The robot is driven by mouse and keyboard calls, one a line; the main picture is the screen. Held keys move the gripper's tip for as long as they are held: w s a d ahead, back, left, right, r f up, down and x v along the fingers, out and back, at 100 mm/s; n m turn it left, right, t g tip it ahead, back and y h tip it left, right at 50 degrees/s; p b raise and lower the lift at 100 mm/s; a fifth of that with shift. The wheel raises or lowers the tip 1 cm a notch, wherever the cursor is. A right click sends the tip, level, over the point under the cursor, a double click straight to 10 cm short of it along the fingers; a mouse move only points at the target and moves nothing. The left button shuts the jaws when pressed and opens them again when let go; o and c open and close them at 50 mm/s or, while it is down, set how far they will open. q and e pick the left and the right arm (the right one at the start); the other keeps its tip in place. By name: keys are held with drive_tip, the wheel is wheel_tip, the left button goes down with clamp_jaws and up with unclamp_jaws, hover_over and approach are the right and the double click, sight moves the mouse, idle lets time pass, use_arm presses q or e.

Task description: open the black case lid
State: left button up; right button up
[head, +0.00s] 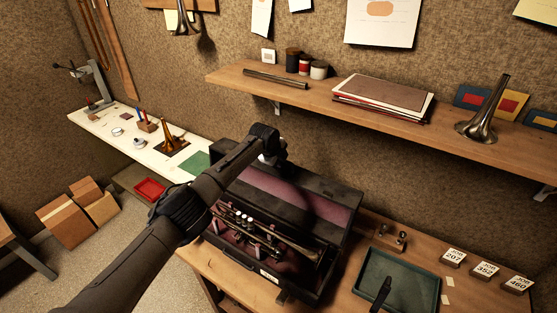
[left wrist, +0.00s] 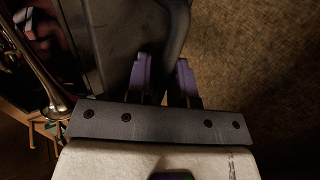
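The black case (head: 262,271) stands on the wooden bench. Its lid (head: 328,190) is raised and leans back, with the dusky pink lining showing. A brass horn (head: 262,236) with valves lies in the case body. My left arm crosses over the case's left part and hides some of it. My left gripper (head: 270,148) is at the left end of the lid's upper edge. In the left wrist view its two fingers (left wrist: 165,82) are apart beside the dark lid (left wrist: 108,32). I cannot tell whether they touch it. My right gripper is not in view.
A wooden shelf (head: 420,122) with jars, folders and a bell runs along the wall above the lid. A green tray (head: 438,290) with a dark object in it, and number cards (head: 485,270), are right of the case. A white bench (head: 100,125) stands at left.

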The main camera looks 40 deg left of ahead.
use_arm(q)
drive_tip(key=shift+o, duration=1.4)
drive_tip(key=shift+s+r, duration=0.35)
drive_tip(key=shift+r, duration=0.3)
drive_tip(key=v, duration=1.2)
drive_tip(key=shift+r+b, duration=0.15)
drive_tip(key=shift+b, duration=0.25)
drive_tip(key=shift+s, duration=0.1)
